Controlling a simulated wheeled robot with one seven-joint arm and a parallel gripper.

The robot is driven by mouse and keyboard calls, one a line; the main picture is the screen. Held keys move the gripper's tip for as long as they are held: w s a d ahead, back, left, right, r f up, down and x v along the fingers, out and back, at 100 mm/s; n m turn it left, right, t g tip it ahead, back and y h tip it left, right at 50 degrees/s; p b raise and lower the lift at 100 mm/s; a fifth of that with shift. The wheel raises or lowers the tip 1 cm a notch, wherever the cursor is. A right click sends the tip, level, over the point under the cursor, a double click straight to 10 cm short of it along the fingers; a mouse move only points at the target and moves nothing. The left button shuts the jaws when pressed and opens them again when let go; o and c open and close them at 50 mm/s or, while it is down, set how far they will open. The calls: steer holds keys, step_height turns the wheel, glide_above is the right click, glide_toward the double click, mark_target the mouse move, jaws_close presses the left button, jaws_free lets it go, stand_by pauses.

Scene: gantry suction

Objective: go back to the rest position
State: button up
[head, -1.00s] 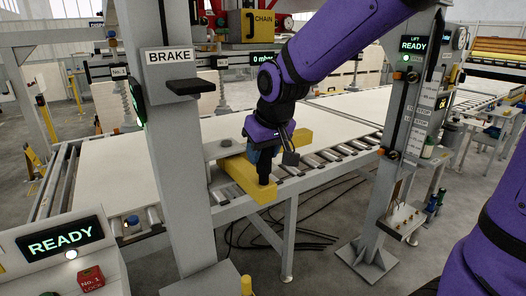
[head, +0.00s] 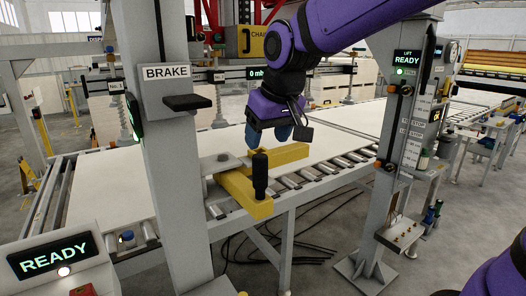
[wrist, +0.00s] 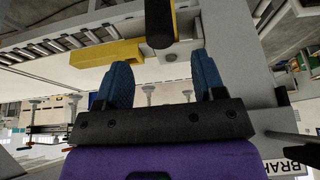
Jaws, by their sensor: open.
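My gripper (head: 268,133) is open and empty, raised above the yellow bracket at the edge of the roller table. In the wrist view its two blue fingers (wrist: 160,88) stand apart with nothing between them. A black upright handle (head: 260,174) stands on the front end of the yellow bracket (head: 240,190), just below and apart from the fingers. In the wrist view the black handle (wrist: 160,25) shows beyond the fingertips, with the yellow bracket (wrist: 105,54) to its left.
A grey post with a BRAKE sign (head: 167,72) stands left of my arm. Another post with a lift panel reading READY (head: 407,58) stands to the right. A white sheet (head: 110,190) lies on the roller table. A console reading READY (head: 55,257) is at lower left.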

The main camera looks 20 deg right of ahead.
steer(key=shift+v, duration=0.9)
steer(key=shift+d, duration=0.1)
steer(key=s+d+f+m, duration=0.1)
steer(key=s+d, duration=0.3)
steer(key=s, duration=0.4)
steer(key=s+d+f+m, duration=0.1)
steer(key=s+d, duration=0.3)
steer(key=s, duration=0.4)
steer(key=shift+s+d+f+t+h, duration=0.3)
steer(key=shift+s+f+h, duration=0.1)
steer(key=shift+f, duration=0.25)
stand_by(0.4)
